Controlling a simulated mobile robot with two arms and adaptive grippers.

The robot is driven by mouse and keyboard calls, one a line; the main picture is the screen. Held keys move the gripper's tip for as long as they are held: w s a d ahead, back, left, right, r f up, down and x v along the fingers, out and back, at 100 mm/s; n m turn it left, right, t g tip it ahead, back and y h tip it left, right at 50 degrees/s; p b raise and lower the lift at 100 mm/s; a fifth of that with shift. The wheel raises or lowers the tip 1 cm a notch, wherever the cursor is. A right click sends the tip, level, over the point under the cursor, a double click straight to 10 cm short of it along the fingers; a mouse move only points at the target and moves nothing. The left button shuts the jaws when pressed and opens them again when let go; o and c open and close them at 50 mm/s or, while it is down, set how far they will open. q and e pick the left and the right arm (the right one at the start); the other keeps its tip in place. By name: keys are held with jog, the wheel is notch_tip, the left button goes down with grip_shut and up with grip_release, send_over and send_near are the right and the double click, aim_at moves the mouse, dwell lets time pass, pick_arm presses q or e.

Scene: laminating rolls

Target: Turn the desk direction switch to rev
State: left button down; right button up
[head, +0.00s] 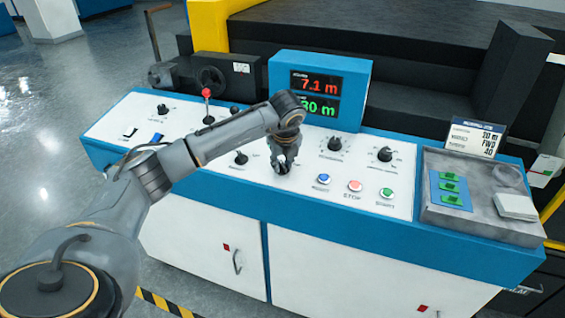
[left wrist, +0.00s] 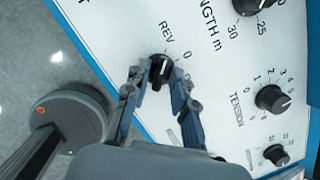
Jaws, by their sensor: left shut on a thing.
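The direction switch is a small black knob (left wrist: 159,68) with a white mark, set in the white panel; the label REV stands above it and a 0 to its upper right in the left wrist view. I cannot tell exactly which label its mark points to. My left gripper (left wrist: 157,82) has its fingers on both sides of the knob, shut on it. In the head view the left gripper (head: 283,160) reaches down to the panel's middle and hides most of the switch. My right gripper is not in view.
The white desk panel (head: 225,185) has other knobs (head: 334,144), a red-topped lever (head: 206,93) and blue, red and green buttons (head: 355,186). A display (head: 318,85) stands behind. A grey tray (head: 470,220) and a job card (head: 474,138) are at right.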

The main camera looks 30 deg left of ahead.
pick_arm(q)
jog(key=c, duration=1.4)
grip_release()
jog(key=v, duration=1.2)
